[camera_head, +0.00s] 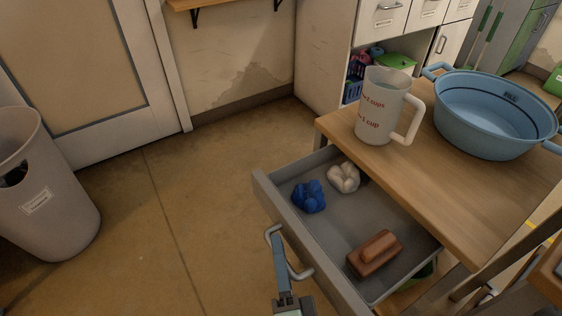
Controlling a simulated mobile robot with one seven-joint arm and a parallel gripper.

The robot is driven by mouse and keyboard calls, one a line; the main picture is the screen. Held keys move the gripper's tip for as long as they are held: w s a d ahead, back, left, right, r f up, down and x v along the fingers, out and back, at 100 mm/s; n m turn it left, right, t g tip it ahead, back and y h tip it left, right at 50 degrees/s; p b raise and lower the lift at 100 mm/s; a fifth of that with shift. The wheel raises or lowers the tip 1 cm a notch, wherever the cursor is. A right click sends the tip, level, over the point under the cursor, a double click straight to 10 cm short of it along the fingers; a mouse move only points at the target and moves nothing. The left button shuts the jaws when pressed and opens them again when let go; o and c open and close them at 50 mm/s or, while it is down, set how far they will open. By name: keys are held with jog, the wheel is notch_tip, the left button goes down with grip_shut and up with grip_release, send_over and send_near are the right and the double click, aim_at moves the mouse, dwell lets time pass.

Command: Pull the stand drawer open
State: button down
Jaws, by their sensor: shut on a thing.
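The stand drawer (262,190) is grey and stands pulled out from under the wooden stand top (480,195). Its bar handle (297,272) is on the front face, which faces lower left. My gripper (276,245) is at the handle from below, shut on it. The fingertips partly cover the handle. Inside the drawer lie a blue crumpled cloth (309,196), a white crumpled cloth (343,177) and a brown block-like item (374,253), perhaps a brush or sponge.
A measuring cup (381,105) stands near the stand's back left corner, with a blue basin (497,112) to its right. A grey bin (45,190) stands at the left. The floor between bin and drawer is clear.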

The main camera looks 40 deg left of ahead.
jog(key=c, duration=0.8)
grip_release()
jog(key=shift+c, duration=0.2)
jog(key=r+v, duration=0.1)
jog(key=v, duration=1.2)
jog(key=shift+f+p, duration=0.3)
jog(key=shift+f, duration=0.2)
